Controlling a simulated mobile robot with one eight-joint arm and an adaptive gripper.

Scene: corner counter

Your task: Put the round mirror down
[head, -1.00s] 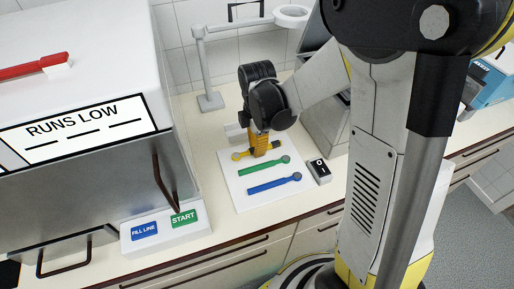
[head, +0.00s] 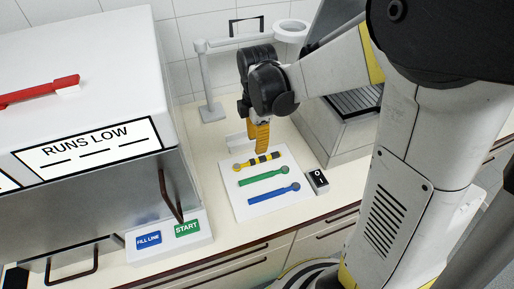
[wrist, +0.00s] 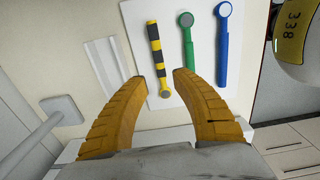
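A yellow-and-black banded tool (head: 270,159) with a small round grey head lies flat on a white mat (head: 241,208). It also shows in the wrist view (wrist: 156,52), its round head pointing towards my gripper. A green tool (head: 262,178) and a blue tool (head: 270,195), also with round heads, lie beside it, roughly parallel. I cannot tell from the frames which one is the round mirror. My gripper (head: 262,150) is just above the banded tool. In the wrist view my gripper (wrist: 160,81) is open, its fingers apart and nothing held between them.
A small black-and-white switch (head: 317,181) sits right of the mat. A grey stand (head: 209,80) with a white ring (head: 292,30) rises behind. A large white-and-steel machine (head: 90,190) with a START button (head: 187,229) fills the left. A pale rail (wrist: 104,68) lies beside the mat.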

